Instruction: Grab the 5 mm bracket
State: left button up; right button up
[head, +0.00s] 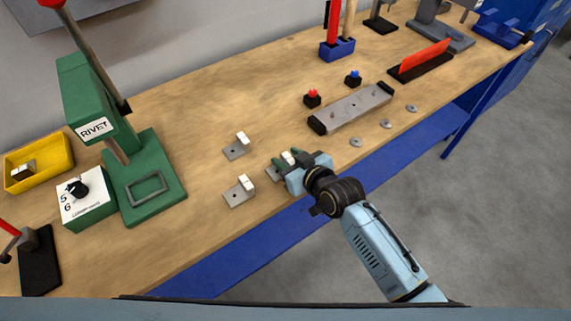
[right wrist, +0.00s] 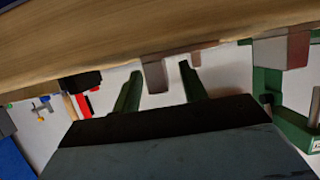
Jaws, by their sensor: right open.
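Three small grey metal brackets with white upright tabs sit on the wooden bench: one at the back (head: 236,151), one at the front left (head: 238,194), and one at my right gripper (head: 274,172), partly hidden by it. I cannot read any size on them, so I cannot tell which is 5 mm. My right gripper (head: 283,160) is open, its green fingers low over the bench at the third bracket. In the right wrist view, which is upside down, a bracket's tab (right wrist: 155,77) shows between the two fingers, with no clear contact. My left gripper is not in view.
A green rivet press (head: 150,190) and a dial box marked 5 and 6 (head: 88,205) stand left, near a yellow bin (head: 55,152). A grey plate fixture (head: 352,108), red and blue buttons and several washers lie right. The bench's front edge is close to my right gripper.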

grip_shut()
dwell(0.3)
